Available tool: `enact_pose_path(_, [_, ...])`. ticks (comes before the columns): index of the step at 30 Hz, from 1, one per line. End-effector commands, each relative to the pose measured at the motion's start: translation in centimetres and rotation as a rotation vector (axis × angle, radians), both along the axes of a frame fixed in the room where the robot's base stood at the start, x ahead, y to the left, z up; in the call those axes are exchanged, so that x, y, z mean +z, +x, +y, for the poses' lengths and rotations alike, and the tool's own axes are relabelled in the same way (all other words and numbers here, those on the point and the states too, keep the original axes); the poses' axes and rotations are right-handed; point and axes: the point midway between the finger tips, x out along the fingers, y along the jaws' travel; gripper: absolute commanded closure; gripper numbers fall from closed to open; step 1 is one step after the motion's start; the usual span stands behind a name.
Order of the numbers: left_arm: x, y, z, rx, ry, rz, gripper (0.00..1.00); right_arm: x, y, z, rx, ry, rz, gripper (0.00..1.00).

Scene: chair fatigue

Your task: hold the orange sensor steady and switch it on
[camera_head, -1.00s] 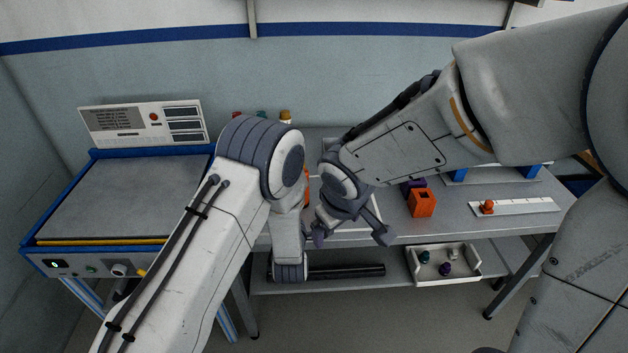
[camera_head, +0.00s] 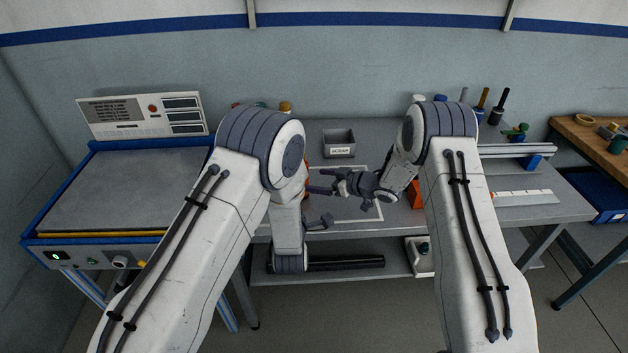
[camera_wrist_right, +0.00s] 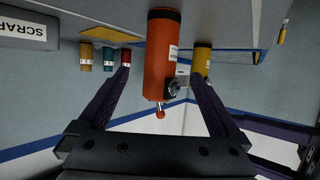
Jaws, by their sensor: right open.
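The orange sensor (camera_wrist_right: 163,50) is an upright-bodied cylinder with a dark end, a white label, a silver side fitting and a small orange knob (camera_wrist_right: 160,114). In the right wrist view it lies between the open fingers of my right gripper (camera_wrist_right: 162,80), with gaps on both sides. In the head view only a sliver of the sensor (camera_head: 307,176) shows behind my left arm. There my right gripper (camera_head: 316,181) points left toward it, open. My left gripper (camera_head: 320,222) is mostly hidden behind its own arm; one dark finger part shows, and its opening cannot be told.
A grey scrap bin (camera_head: 338,150) stands behind the right gripper. An orange block (camera_head: 417,196) is partly hidden by my right arm. A white strip (camera_head: 522,197) lies at the bench's right. Small coloured cylinders (camera_head: 285,106) stand at the back. A blue-framed machine (camera_head: 120,190) fills the left.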

Motion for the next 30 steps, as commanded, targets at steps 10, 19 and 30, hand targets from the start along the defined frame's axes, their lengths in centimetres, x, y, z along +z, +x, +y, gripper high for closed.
enact_pose_path(10, [0.0,0.0,0.0,0.0,0.0,0.0,0.5,-1.9,2.6,3.4,0.008,0.009,-0.005,0.01])
enact_pose_path(19, [0.0,0.0,0.0,0.0,0.0,0.0,0.5,-3.7,5.4,6.6,0.005,0.008,-0.003,0.01])
enact_pose_path(30, [0.0,0.0,0.0,0.0,0.0,0.0,0.5,-4.0,6.1,7.5,0.004,0.009,-0.003,0.01])
